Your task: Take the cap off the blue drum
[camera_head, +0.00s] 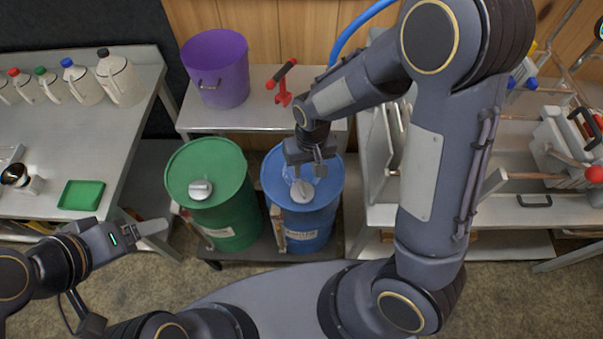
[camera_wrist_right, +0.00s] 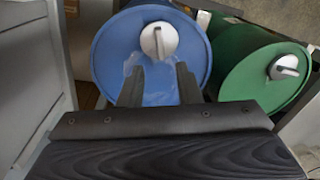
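The blue drum (camera_head: 308,219) stands upright in the middle of the head view, and its top also shows in the right wrist view (camera_wrist_right: 112,60). A pale round cap (camera_head: 302,191) with a raised grip sits on the drum's lid; it shows in the right wrist view (camera_wrist_right: 159,40). My right gripper (camera_head: 309,174) is above the lid, pointing down, beside the cap rather than around it. In the right wrist view its two fingers (camera_wrist_right: 160,80) are apart with nothing between them. My left gripper (camera_head: 152,235) is at the lower left, away from the drums; its finger gap is unclear.
A green drum (camera_head: 222,205) with a similar cap stands just left of the blue one. Behind them a shelf table (camera_head: 252,112) holds a purple bucket (camera_head: 215,70) and a red tool (camera_head: 283,82). A bench with jugs (camera_head: 119,78) is at left, metal equipment at right.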

